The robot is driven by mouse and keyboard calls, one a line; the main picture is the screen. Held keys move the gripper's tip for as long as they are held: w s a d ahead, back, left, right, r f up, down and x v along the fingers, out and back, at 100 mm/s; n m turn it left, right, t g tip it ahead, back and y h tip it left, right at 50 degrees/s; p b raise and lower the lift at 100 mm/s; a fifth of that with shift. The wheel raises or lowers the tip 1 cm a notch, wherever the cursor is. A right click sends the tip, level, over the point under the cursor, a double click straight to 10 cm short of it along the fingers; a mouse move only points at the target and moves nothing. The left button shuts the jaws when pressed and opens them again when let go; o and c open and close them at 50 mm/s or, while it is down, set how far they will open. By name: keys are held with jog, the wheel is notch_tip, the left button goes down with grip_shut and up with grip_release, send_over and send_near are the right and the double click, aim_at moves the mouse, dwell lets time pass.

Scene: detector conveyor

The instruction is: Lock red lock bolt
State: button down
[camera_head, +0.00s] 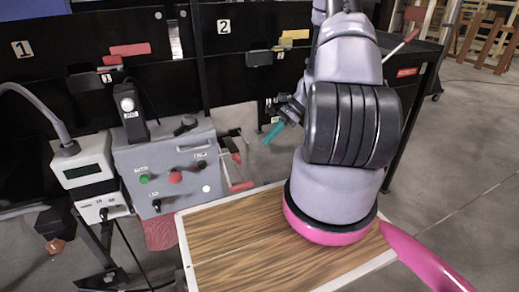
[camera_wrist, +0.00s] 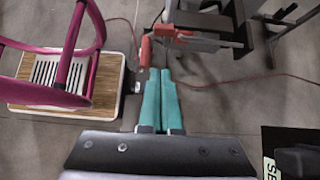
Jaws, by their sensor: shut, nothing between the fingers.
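A red bar-shaped piece (camera_head: 130,49), which looks like the red lock bolt, is on the black panel below the label 1 in the head view. A smaller red piece (camera_head: 111,60) is just below it; whether the bolt is locked is unclear. My gripper (camera_head: 270,134) has teal fingers and is in front of the black panels, below the label 2, to the right of and lower than the red pieces. In the wrist view my gripper (camera_wrist: 162,76) has its fingers together with nothing between them. I cannot make out the bolt in the wrist view.
A grey control box (camera_head: 165,165) with green and red buttons stands at left, beside a white meter (camera_head: 85,165). A red-handled clamp (camera_head: 237,165) is on the box's right side. Yellow pieces (camera_head: 285,40) are by label 2. A wooden-topped surface (camera_head: 240,250) is in front.

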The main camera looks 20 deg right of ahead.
jog(key=shift+v, duration=1.6)
jog(key=s+a+r+n+t+h, duration=0.1)
jog(key=a+r+n+h, duration=0.2)
jog(key=r, duration=0.8)
jog(key=s+a+r+n+h, duration=0.1)
jog(key=a+r+n, duration=0.3)
jog(key=r, duration=0.8)
jog(key=s+a+r+n+t+h, duration=0.1)
jog(key=s+a+r+n+t, duration=0.2)
jog(key=s+r, duration=0.4)
jog(key=s+a+r+n+t+h, duration=0.2)
jog(key=s+a+r+n+t, duration=0.1)
jog(key=s+r, duration=0.4)
notch_tip(320, 180, up, 2)
jog(key=shift+r+n, duration=0.1)
jog(key=shift+n, duration=0.4)
